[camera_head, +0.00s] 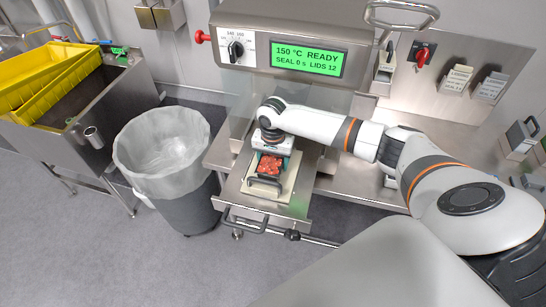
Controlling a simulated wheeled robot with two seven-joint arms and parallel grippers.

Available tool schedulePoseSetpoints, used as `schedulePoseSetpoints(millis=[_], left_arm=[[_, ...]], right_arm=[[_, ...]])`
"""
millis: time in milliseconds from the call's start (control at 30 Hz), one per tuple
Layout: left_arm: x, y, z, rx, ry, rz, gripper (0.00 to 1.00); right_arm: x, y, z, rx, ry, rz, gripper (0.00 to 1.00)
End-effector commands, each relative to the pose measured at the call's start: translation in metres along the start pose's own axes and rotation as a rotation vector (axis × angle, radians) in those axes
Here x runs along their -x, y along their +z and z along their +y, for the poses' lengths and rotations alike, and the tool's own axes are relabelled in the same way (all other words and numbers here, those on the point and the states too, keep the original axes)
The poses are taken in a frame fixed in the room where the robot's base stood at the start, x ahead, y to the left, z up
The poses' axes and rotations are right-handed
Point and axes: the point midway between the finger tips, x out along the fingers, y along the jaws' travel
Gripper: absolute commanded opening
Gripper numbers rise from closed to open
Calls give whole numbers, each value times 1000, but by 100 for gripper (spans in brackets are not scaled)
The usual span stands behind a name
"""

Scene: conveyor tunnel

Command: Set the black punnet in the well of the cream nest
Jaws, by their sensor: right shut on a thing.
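The black punnet (264,181) holds red food and sits over the cream nest (287,190), within its outline. I cannot tell from this angle whether it rests in the well or hangs slightly above it. My right gripper (271,158) points down at the punnet's far end and is shut on it. The gripper body hides that far end and the back of the nest. My left gripper is not in view.
The nest lies on a steel drawer (295,208) with a front handle, under the sealing machine (290,45), whose display reads 150 °C READY. A lined bin (165,150) stands left. Yellow crates (60,70) sit on a steel unit. Steel counter extends right.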

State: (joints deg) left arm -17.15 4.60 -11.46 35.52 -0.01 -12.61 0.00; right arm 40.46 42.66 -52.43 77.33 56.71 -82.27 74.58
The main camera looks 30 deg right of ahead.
Motion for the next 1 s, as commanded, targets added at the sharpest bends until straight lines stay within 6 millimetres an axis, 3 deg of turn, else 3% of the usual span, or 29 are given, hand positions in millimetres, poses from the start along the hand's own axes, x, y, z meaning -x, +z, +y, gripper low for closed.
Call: schedulePoseSetpoints(millis=[333, 367, 500, 833, 1000], left_arm=[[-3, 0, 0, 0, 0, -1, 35], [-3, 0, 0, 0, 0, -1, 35], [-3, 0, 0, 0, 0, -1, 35], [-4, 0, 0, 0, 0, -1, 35], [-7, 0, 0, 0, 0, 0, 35]], right_arm=[[-10, 0, 0, 1, 0, -1, 24], [-10, 0, 0, 1, 0, -1, 70], [-10, 0, 0, 1, -1, 0, 90], [-7, 0, 0, 1, 0, 0, 90], [16, 1, 0, 2, 2, -2, 90]])
